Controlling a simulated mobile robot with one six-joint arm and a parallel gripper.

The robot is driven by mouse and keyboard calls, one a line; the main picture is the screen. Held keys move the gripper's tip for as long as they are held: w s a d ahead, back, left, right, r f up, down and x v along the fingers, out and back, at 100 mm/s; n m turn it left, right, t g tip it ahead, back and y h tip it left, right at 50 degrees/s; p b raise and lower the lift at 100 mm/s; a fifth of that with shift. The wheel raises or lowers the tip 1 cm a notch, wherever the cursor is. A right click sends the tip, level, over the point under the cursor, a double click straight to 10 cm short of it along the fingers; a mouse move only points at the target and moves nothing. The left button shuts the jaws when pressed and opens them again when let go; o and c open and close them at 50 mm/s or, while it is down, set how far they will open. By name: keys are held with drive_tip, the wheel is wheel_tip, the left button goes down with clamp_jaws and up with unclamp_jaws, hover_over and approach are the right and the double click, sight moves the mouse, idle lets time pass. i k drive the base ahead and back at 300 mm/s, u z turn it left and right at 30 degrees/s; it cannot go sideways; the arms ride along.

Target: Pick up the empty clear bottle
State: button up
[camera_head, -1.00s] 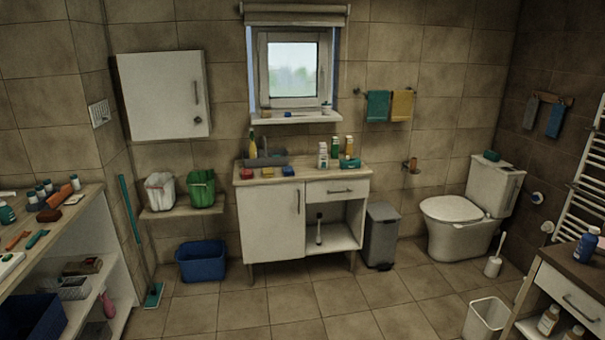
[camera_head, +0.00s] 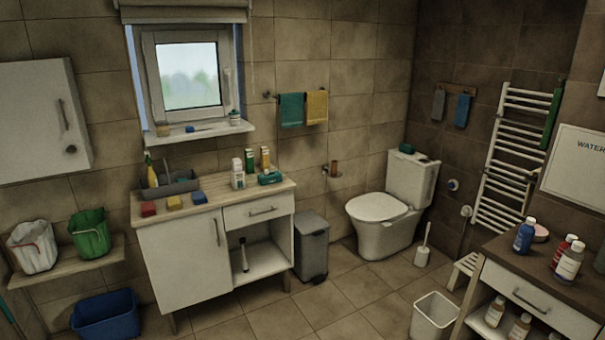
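I cannot pick out a bottle that is surely clear and empty. On the dark-topped cabinet at the right stand a blue bottle (camera_head: 525,236), a red bottle (camera_head: 562,250) with a white cap, and a pale bottle (camera_head: 568,265) with a label. Pale bottles with labels also stand on its lower shelf, one at the left (camera_head: 495,312) and one at the right (camera_head: 519,328). On the sink cabinet, a white bottle (camera_head: 238,175) stands near green and orange ones. A small container (camera_head: 234,117) on the windowsill is too small to identify. My gripper is not in view.
A white bin (camera_head: 433,318) stands beside the right cabinet.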

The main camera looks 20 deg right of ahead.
sight(572, 258)
drive_tip(key=z, duration=0.7)
drive_tip(key=i, duration=1)
drive_tip(key=z, duration=0.5)
